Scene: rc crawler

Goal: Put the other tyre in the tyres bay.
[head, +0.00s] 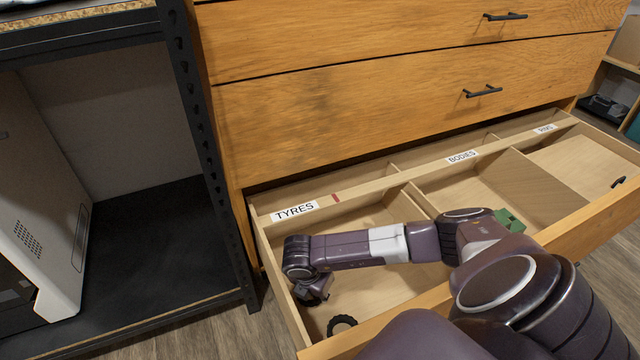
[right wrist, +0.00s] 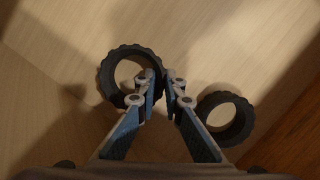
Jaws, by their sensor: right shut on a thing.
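The open drawer's tyres bay (head: 372,222) has a white TYRES label (head: 295,211) on its back edge. My right gripper (head: 314,294) reaches down into this bay at its left side. In the right wrist view my right gripper (right wrist: 165,78) is shut on the wall of a black tyre (right wrist: 106,82), with one fingertip inside the ring and one outside. A second black tyre (right wrist: 246,120) lies loose to the right. A black tyre (head: 331,326) shows on the bay floor near the drawer front in the head view; the held tyre seems hidden there.
The BODIES bay (head: 465,196) lies to the right, with a green part (head: 508,221) partly behind my arm. The RIMS bay (head: 570,160) is further right. Closed drawers (head: 390,120) stand above, and a black shelf post (head: 205,130) stands left of the drawer.

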